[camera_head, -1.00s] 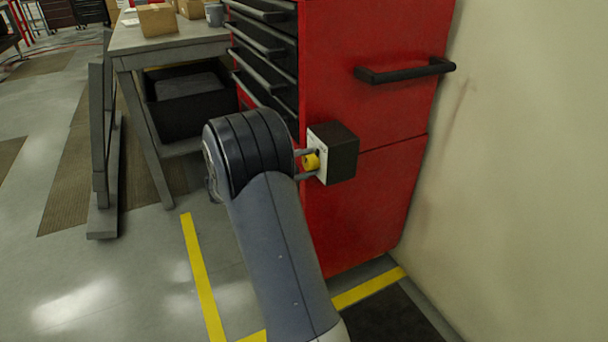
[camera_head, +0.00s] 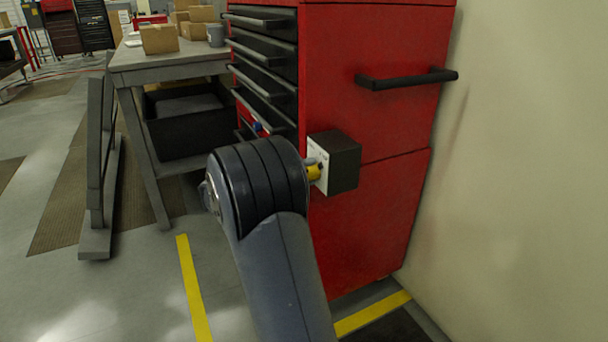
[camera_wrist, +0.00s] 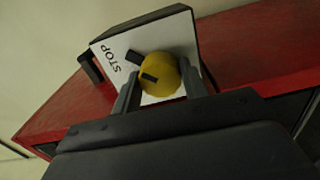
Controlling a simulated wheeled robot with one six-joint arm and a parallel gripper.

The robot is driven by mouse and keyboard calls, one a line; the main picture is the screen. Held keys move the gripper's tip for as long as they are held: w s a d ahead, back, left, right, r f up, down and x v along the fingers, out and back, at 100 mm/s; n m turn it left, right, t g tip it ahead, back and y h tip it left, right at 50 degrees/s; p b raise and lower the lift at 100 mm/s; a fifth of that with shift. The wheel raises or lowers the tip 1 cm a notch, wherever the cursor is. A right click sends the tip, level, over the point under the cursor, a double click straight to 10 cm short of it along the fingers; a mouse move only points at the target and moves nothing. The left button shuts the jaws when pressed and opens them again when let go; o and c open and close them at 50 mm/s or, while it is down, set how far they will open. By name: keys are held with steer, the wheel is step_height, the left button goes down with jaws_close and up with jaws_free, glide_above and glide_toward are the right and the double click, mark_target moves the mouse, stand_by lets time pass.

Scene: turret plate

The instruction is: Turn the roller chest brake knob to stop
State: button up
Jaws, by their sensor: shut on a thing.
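The yellow brake knob (camera_wrist: 160,75) sits on the white face of a dark box (camera_head: 342,165) fixed to the side of the red roller chest (camera_head: 370,215). In the wrist view the word STOP is printed on the white face (camera_wrist: 113,58), left of the knob. A black mark lies on the knob's front, and a black piece sits at its upper left, on the STOP side. My gripper (camera_wrist: 160,82) is shut on the knob, one finger on each side. In the head view the knob (camera_head: 314,172) shows partly, and my wrist hides most of the fingers.
A black handle (camera_head: 405,78) sticks out from the chest side above the box. A pale wall (camera_head: 520,170) stands close at the right. A workbench (camera_head: 165,62) with cardboard boxes and a dark bin below stands at the left. Open floor lies at lower left.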

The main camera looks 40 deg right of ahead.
steer(key=shift+w+r, duration=0.15)
steer(key=shift+r, duration=0.1)
steer(key=o, duration=1)
steer(key=shift+f, duration=0.15)
steer(key=p+v, duration=0.2)
steer(key=v, duration=0.8)
steer(key=shift+a, duration=0.4)
steer(key=shift+d, duration=0.1)
steer(key=b+x, duration=0.2)
steer(key=x, duration=0.8)
steer(key=shift+d, duration=0.35)
steer(key=shift+a, duration=0.1)
